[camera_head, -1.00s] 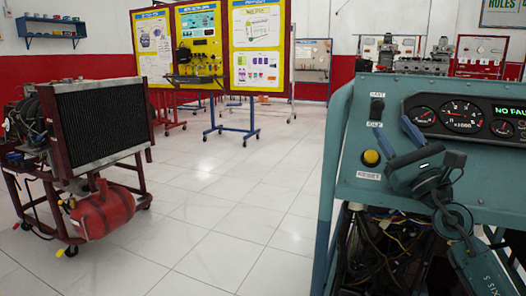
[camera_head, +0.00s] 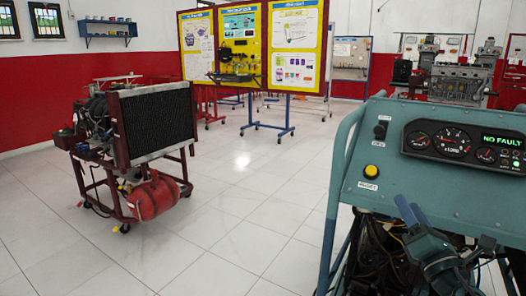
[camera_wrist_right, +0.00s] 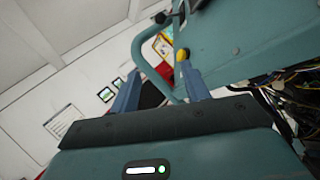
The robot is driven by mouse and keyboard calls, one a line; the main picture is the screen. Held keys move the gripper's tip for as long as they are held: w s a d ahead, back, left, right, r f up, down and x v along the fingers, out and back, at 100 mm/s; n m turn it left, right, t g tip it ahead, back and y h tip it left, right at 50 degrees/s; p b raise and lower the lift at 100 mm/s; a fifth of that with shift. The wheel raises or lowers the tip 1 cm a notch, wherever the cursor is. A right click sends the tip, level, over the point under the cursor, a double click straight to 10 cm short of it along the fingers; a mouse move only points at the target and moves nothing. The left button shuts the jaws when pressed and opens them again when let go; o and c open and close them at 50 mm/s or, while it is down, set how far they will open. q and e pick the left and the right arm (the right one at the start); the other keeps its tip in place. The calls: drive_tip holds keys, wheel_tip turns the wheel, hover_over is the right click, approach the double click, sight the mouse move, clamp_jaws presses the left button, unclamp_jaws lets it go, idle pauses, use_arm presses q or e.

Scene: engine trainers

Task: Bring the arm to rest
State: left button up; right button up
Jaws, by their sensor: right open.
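My right gripper (camera_head: 411,210) is low in front of the teal engine trainer console, at the lower right of the head view. Its blue fingers are apart, with nothing between them. In the right wrist view the two fingers of the right gripper (camera_wrist_right: 160,88) stand apart and empty. The console (camera_head: 430,183) fills the right of the head view. It carries a black switch (camera_head: 380,131), a yellow reset button (camera_head: 371,171), gauges and a lit display (camera_head: 502,141) reading NO FAULT. The gripper is below the button and gauges, apart from them. My left gripper is not in view.
The console's tubular side rail (camera_head: 338,170) is left of my right arm, with wiring (camera_head: 385,255) exposed below. A radiator engine stand (camera_head: 155,120) with a red tank (camera_head: 153,196) is at left. Yellow display boards (camera_head: 240,50) stand behind. Tiled floor (camera_head: 240,200) between is clear.

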use_arm(q)
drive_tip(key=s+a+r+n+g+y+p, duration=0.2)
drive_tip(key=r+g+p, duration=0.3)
drive_tip(key=p, duration=1.7)
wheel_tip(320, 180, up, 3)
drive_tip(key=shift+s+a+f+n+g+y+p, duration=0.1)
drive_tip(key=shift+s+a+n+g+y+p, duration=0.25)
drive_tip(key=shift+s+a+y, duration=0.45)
use_arm(e)
drive_tip(key=s+a+f+m+g, duration=0.2)
drive_tip(key=s+a+m+g, duration=0.2)
drive_tip(key=s+m, duration=0.4)
drive_tip(key=s+a+f+m+g, duration=0.3)
drive_tip(key=s+a+m, duration=0.4)
drive_tip(key=s+m, duration=0.2)
drive_tip(key=s+a+f+m+g+y, duration=0.1)
drive_tip(key=s+a+f+m+g, duration=0.2)
drive_tip(key=s+m, duration=0.5)
drive_tip(key=shift+s+a+m+g, duration=0.2)
drive_tip(key=shift+a+m+g, duration=0.6)
drive_tip(key=shift+a+m, duration=0.35)
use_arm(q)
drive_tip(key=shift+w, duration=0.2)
use_arm(e)
drive_tip(key=shift+f, duration=0.1)
